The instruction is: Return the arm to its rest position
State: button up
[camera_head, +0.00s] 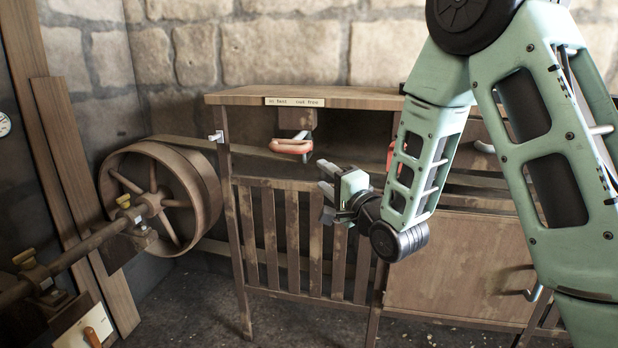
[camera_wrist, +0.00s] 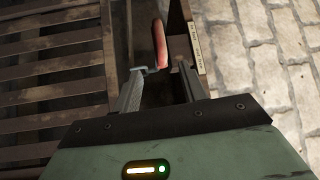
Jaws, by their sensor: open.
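My gripper (camera_head: 328,190) is at the end of my green arm, in front of the slatted wooden frame in the head view. Its fingers point left and back and are apart, with nothing held between them. In the wrist view my gripper (camera_wrist: 160,88) shows two separated fingers. A red handle (camera_head: 291,146) hangs under the wooden top, a little above and left of the fingertips. The handle (camera_wrist: 159,42) also shows beyond the fingers in the wrist view; I cannot tell any contact there.
A wooden bench (camera_head: 356,97) with a label plate (camera_head: 294,102) on its top edge stands before a stone wall. A large belt wheel (camera_head: 170,195) on a shaft is at left. A second red part (camera_head: 390,154) is partly hidden by my arm. The floor in front is clear.

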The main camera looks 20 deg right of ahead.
jog(key=s+a+f+n+g+y, duration=0.1)
jog(key=s+a+f+n+g, duration=0.3)
jog(key=s+a+n+g, duration=0.25)
jog(key=s+a+f+n+g, duration=0.4)
jog(key=s+a+n+g, duration=0.15)
jog(key=a, duration=0.25)
jog(key=s+n+g+h, duration=0.3)
jog(key=s+n+g, duration=0.55)
jog(key=s, duration=1.35)
notch_tip(320, 180, up, 20)
jog(key=n+t+p, duration=0.1)
jog(key=p, duration=1.9)
jog(key=shift+a, duration=0.25)
